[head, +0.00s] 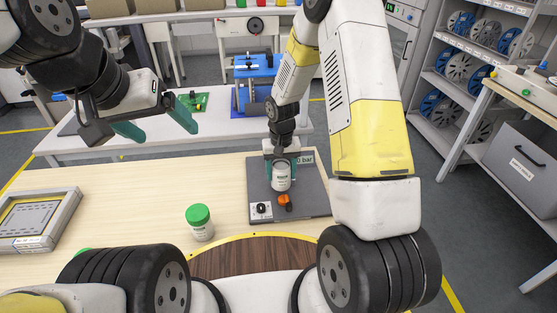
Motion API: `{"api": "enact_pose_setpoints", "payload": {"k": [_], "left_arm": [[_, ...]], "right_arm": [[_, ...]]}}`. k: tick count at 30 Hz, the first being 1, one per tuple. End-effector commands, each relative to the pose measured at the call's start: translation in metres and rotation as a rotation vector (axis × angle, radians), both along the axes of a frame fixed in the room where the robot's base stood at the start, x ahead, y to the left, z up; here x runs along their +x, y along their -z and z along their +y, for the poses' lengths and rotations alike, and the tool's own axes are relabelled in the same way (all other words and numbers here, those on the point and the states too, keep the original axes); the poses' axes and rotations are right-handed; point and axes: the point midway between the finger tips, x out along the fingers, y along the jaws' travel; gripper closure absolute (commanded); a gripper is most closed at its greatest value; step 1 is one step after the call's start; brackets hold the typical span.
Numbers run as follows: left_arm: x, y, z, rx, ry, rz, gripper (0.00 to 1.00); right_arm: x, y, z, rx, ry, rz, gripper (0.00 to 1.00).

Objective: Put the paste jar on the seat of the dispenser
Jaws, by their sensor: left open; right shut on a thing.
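My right gripper (281,158) is shut on a white labelled jar (281,178), which I take as the paste jar. It holds the jar upright from above, over the dispenser (318,192), a dark grey plate with a knob, an orange part and a display reading "0 bar". The jar's top is hidden by the fingers. The seat is hidden behind the jar, and I cannot tell whether the jar touches it. My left gripper (155,131), with teal fingers, is open and empty at the upper left, above the tables.
Another white jar with a green lid (200,222) stands on the wooden table, left of the dispenser. A grey framed tray (37,220) lies at the left. A white table (210,130) behind carries a blue fixture (257,80) and a green board (193,102).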

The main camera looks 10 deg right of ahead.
Motion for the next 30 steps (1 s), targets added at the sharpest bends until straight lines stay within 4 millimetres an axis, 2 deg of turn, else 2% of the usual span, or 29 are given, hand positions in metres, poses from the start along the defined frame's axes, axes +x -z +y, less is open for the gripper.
{"api": "enact_pose_setpoints", "payload": {"k": [7,10,11,14,20,21,24,30], "left_arm": [[0.000,0.000,0.000,0.000,0.000,0.000,0.16],[0.000,0.000,0.000,0.000,0.000,0.000,0.16],[0.000,0.000,0.000,0.000,0.000,0.000,0.16],[0.000,0.000,0.000,0.000,0.000,0.000,0.16],[0.000,0.000,0.000,0.000,0.000,0.000,0.16],[0.000,0.000,0.000,0.000,0.000,0.000,0.16],[0.000,0.000,0.000,0.000,0.000,0.000,0.16],[0.000,0.000,0.000,0.000,0.000,0.000,0.16]], "right_arm": [[0.014,0.002,-0.013,0.001,0.002,-0.002,0.97],[0.013,0.018,-0.013,-0.001,-0.004,0.005,0.96],[0.013,0.024,-0.013,0.000,-0.004,0.005,1.00],[0.012,0.037,-0.013,0.000,-0.003,0.005,1.00],[0.013,0.039,-0.013,0.000,-0.002,0.001,1.00],[0.013,0.039,-0.013,0.000,-0.002,0.001,0.35],[0.013,0.038,-0.013,0.000,-0.002,0.001,0.19],[0.014,0.037,-0.013,0.000,-0.002,0.000,0.19]]}}
